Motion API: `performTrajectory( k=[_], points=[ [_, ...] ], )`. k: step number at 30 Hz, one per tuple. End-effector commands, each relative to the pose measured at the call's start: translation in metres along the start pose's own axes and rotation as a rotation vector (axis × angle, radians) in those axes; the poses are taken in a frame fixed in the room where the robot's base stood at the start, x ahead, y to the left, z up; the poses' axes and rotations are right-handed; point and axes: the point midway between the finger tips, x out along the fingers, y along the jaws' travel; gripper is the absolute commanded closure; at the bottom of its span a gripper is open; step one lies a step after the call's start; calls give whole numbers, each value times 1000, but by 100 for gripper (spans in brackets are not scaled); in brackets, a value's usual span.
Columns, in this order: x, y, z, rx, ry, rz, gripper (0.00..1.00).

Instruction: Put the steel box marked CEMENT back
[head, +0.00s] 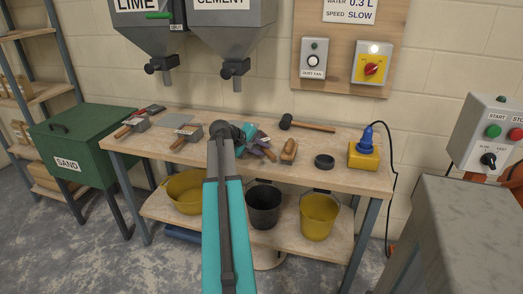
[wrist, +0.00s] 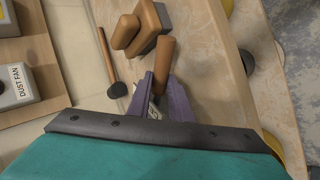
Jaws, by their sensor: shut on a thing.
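My gripper (wrist: 163,98) is shut on a steel box (wrist: 154,111) with a wooden handle (wrist: 164,63). Part of a white label shows between the purple fingers, but its word cannot be read. The fingers hide most of the box. In the head view my gripper (head: 262,143) is over the middle of the workbench, and the handle (head: 270,155) points toward the front right. I cannot tell if the box touches the bench. Two other steel boxes with wooden handles, one at the left (head: 139,123) and one nearer (head: 192,133), stand on the bench.
A wooden float (head: 289,150), a mallet (head: 310,126), a black ring (head: 324,162) and a yellow block with a blue top (head: 364,158) lie to the right on the workbench (head: 340,181). Hoppers marked LIME (head: 140,25) and CEMENT (head: 232,28) hang above. Buckets stand on the lower shelf.

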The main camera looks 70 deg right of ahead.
Motion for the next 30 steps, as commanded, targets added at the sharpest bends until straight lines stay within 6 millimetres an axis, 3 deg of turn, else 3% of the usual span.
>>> performTrajectory(
  k=[5, 6, 9, 22, 30],
  points=[
    [1, -1, 0, 0, 0, 1, 100],
    [1, -1, 0, 0, 0, 0, 78],
    [1, -1, 0, 0, 0, 0, 63],
    [-3, 0, 0, 0, 0, 0, 63],
    [-30, 0, 0, -1, 2, 1, 63]
  ],
)
